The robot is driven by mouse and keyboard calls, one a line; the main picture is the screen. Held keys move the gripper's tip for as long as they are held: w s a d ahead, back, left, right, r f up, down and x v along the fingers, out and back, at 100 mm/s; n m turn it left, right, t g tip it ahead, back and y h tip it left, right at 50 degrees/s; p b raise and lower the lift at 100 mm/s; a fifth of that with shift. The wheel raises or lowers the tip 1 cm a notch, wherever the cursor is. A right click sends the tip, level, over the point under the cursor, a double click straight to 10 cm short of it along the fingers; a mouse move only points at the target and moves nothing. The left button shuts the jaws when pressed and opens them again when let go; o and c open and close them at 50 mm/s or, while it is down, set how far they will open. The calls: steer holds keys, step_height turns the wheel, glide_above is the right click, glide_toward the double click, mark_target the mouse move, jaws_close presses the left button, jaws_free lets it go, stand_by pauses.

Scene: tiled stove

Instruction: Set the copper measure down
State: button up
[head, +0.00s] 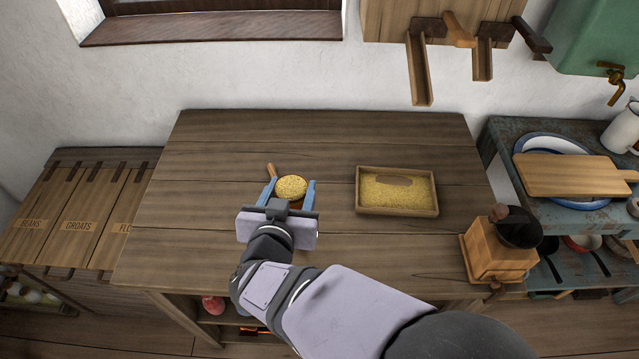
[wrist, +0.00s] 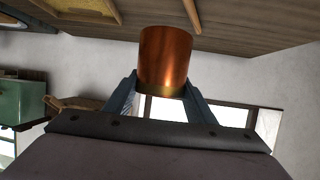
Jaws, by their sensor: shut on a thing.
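The copper measure (head: 291,188) is filled to the top with yellow grain and looks upright. In the wrist view the copper measure (wrist: 165,60) shows its smooth side between the two blue fingers. My gripper (head: 289,192) is shut on it, one finger on each side; the gripper also shows in the wrist view (wrist: 165,88). A wooden handle (head: 271,171) shows just behind the left finger. The measure is over the left-middle of the plank table (head: 220,150). I cannot tell whether its base touches the wood.
A wooden tray (head: 398,211) of yellow grain, with a dip in it, stands right of the measure. A wooden grinder (head: 495,250) stands at the table's right front corner. The table is clear to the left and behind. Labelled bins (head: 75,215) stand at far left.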

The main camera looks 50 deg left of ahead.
steer(key=w+d+f+m+t+h, duration=0.2)
steer(key=w+d+m+h, duration=0.15)
steer(key=d, duration=0.55)
glide_above(335, 250)
steer(key=shift+y, duration=0.25)
steer(key=shift+f, duration=4.65)
steer(key=shift+f, duration=0.1)
steer(key=o, duration=1.3)
steer(key=shift+f+b, duration=0.1)
steer(key=shift+b, duration=0.2)
